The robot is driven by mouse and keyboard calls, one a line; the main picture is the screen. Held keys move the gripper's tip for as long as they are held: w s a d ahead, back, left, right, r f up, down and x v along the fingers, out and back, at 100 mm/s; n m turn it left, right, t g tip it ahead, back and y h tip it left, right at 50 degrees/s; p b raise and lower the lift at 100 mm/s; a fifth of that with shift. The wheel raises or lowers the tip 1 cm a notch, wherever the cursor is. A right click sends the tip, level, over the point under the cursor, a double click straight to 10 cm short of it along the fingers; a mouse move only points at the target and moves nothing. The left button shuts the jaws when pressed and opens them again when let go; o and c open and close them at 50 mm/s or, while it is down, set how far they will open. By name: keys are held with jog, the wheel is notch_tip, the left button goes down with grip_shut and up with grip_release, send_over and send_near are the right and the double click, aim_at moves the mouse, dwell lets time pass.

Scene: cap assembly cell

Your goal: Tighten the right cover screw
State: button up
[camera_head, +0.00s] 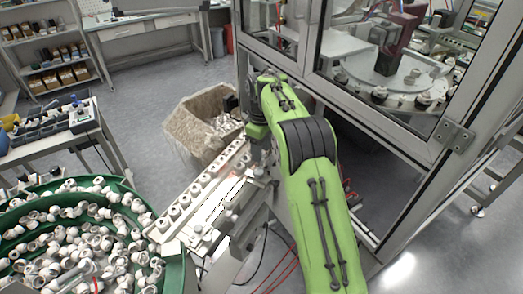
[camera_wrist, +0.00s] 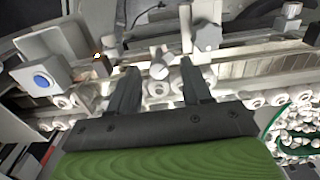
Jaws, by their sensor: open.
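My gripper (camera_wrist: 159,67) is open, its two dark fingers spread over the rail assembly in the wrist view. A pale, knob-like piece (camera_wrist: 162,66) shows in the gap between the fingertips; I cannot tell whether they touch it. A grey lobed knob (camera_wrist: 207,38), which looks like a cover screw, stands just beyond the right fingertip. I cannot tell for sure which piece is the right cover screw. In the head view my green arm reaches to the far end of the feed rail (camera_head: 193,200), and the fingertips cannot be made out there.
A green-rimmed bowl (camera_head: 125,190) full of white caps stands left of the rail. A box (camera_head: 178,137) is behind it. A glazed machine cell (camera_head: 385,130) stands close on the right.

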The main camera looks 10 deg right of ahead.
jog(key=shift+c, duration=0.5)
jog(key=shift+r, duration=0.1)
jog(key=c, duration=0.8)
jog(key=shift+w+d+r+m+p, duration=0.1)
jog(key=shift+w+m+p, duration=0.05)
jog(key=shift+m+p, duration=0.15)
grip_shut()
